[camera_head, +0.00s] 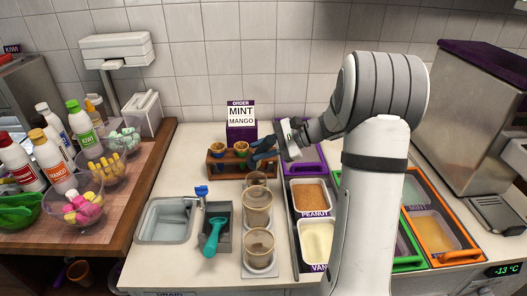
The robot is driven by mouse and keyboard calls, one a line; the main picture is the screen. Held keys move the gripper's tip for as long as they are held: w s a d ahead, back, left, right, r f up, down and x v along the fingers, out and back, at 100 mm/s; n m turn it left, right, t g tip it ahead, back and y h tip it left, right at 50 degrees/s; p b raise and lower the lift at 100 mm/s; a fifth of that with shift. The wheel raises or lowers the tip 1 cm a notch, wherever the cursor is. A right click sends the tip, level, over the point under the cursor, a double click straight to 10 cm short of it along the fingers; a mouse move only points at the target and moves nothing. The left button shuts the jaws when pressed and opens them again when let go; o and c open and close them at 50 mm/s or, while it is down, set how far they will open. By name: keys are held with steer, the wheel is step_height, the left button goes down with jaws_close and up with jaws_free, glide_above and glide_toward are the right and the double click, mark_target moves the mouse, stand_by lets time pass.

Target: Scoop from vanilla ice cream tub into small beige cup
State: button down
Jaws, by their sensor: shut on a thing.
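The vanilla tub (317,240) holds pale cream ice cream at the lower middle, its label partly cut off by my arm. Beige translucent cups stand in a column left of the tubs: a small one (256,179) at the back, a larger one (257,206) in the middle and another (260,243) in front. My gripper (258,156) is at the right end of the wooden rack, above and behind the small cup. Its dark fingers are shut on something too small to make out. A teal scoop (213,236) lies in a dark holder left of the cups.
A sink (165,220) with a blue-handled tap is at left. The peanut tub (311,195) is behind the vanilla. My arm hides part of the right-hand tubs. Bottles and bowls crowd the left counter.

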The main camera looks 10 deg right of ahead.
steer(key=m+t, duration=0.1)
steer(key=m, duration=0.1)
steer(key=m+t, duration=0.4)
steer(key=shift+w+f+b, duration=0.25)
steer(key=shift+b, duration=0.15)
steer(key=m+t, duration=0.2)
steer(key=m+t+h, duration=0.1)
steer(key=m, duration=0.1)
steer(key=shift+w+d+m+t, duration=0.1)
steer(key=shift+w+m+t, duration=0.1)
steer(key=shift+m+t, duration=0.15)
steer(key=shift+f+m+t+h+b, duration=0.45)
steer(key=shift+m+h+b, duration=0.2)
steer(key=shift+b, duration=0.15)
steer(key=m+t+h+b, duration=0.1)
steer(key=m, duration=0.1)
steer(key=m+t+h+b, duration=0.1)
steer(key=m+h+b, duration=0.1)
steer(key=m+t+h+b, duration=0.1)
steer(key=m+h, duration=0.1)
steer(key=shift+w+d+m, duration=0.3)
steer(key=shift+d+m, duration=0.1)
steer(key=shift+d+f+b, duration=0.1)
steer(key=shift+f+b, duration=0.25)
steer(key=shift+b, duration=0.25)
steer(key=shift+r, duration=0.1)
steer(key=shift+r+p, duration=1.65)
steer(key=shift+r, duration=1.35)
